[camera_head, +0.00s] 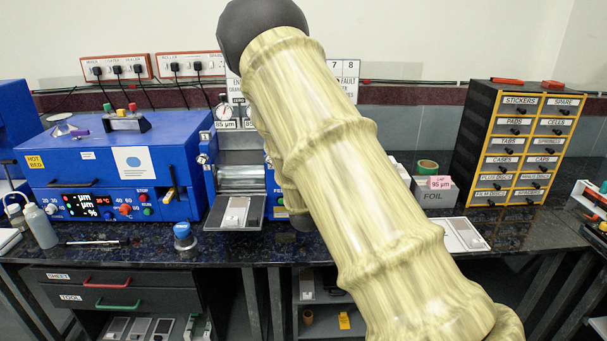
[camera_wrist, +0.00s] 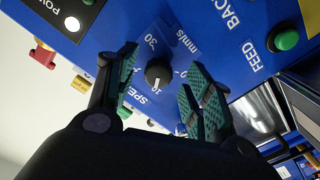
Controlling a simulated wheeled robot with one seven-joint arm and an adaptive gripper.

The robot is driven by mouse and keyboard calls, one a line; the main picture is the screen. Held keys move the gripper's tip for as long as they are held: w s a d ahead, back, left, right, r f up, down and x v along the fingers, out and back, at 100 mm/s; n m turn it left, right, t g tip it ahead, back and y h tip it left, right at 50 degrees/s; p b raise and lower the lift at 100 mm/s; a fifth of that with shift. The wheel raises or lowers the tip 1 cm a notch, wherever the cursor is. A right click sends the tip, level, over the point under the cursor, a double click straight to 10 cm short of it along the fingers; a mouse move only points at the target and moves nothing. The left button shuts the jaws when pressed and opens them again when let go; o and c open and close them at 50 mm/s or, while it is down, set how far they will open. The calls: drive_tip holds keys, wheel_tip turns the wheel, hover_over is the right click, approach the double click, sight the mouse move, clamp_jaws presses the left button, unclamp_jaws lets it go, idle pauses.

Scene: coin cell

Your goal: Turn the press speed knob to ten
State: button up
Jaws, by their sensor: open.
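In the wrist view the black speed knob (camera_wrist: 155,72) sits on a blue panel (camera_wrist: 215,65) with white lettering. A light pointer mark shows on its lower part, towards a partly hidden number that looks like 10. A "30" stands above the knob and "mm/s" to its upper right. My gripper (camera_wrist: 157,76) is open, with one green-padded finger left of the knob and the other to its lower right. I cannot tell whether either touches it. In the head view my arm hides the knob and my gripper; part of the press (camera_head: 240,178) shows left of the arm.
A green FEED button (camera_wrist: 286,40) is right of the knob, and a red part (camera_wrist: 42,55) is at far left. In the head view a blue coating machine (camera_head: 105,160) stands left of the press. A drawer cabinet (camera_head: 520,140) stands at right.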

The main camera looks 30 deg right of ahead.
drive_tip(key=v, duration=1.1)
drive_tip(key=shift+s, duration=0.2)
drive_tip(key=shift+a+f, duration=0.1)
drive_tip(key=shift+a, duration=0.05)
